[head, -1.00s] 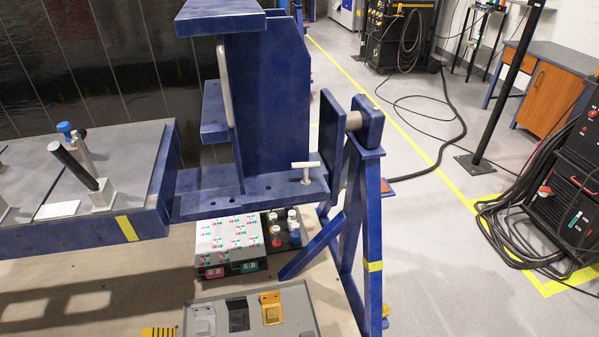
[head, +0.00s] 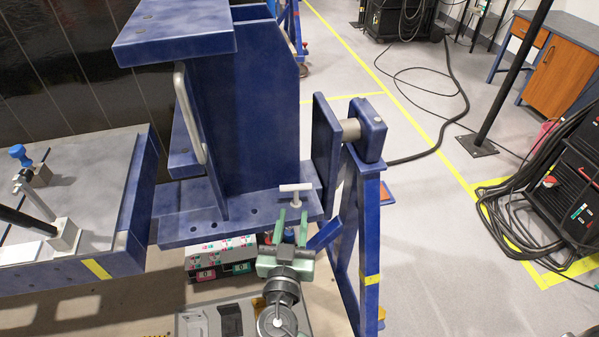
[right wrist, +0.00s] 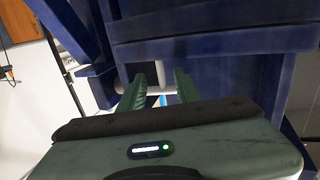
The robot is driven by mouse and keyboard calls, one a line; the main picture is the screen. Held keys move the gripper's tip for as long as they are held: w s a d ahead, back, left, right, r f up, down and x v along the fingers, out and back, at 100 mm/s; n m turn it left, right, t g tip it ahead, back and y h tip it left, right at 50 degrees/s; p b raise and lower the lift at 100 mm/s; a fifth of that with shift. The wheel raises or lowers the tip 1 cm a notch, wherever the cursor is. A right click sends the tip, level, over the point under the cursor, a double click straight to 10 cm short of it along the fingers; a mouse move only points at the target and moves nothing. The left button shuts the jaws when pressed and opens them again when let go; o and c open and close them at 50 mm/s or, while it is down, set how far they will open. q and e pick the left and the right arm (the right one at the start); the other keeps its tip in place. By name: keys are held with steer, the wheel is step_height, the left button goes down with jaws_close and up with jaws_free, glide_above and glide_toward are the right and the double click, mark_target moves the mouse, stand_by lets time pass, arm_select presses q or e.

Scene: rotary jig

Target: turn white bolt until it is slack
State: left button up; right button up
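The white bolt (head: 296,188) has a T-shaped handle and stands upright on the blue jig's lower plate (head: 195,232), near its right end. My right gripper (head: 291,216) points at it from the front, its two green fingers apart, tips just below the crossbar. In the right wrist view the pale bolt (right wrist: 160,77) shows ahead, between the fingers (right wrist: 160,90). The fingers do not look closed on it; whether either one touches it cannot be told. My left gripper is not in view.
A blue upright plate and pivot post (head: 368,130) stand right of the bolt. A grey tray (head: 238,318) and a patterned box (head: 205,262) lie below. A grey-topped fixture table (head: 85,190) with clamps is at left.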

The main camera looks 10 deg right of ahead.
mark_target(296, 198)
steer(key=shift+w+r, duration=0.15)
steer(key=shift+r, duration=0.15)
steer(key=shift+r+p, duration=0.3)
steer(key=shift+p, duration=0.05)
steer(key=p+x, duration=0.1)
steer(key=x, duration=0.2)
steer(key=shift+w+d+r+p, duration=0.15)
steer(key=shift+w+p, duration=0.1)
steer(key=shift+p, duration=0.15)
steer(key=shift+f+p+x, duration=0.2)
steer(key=shift+p+x, duration=0.15)
steer(key=shift+x, duration=0.8)
steer(key=shift+w, duration=0.25)
steer(key=shift+d+f, duration=0.1)
jaws_close()
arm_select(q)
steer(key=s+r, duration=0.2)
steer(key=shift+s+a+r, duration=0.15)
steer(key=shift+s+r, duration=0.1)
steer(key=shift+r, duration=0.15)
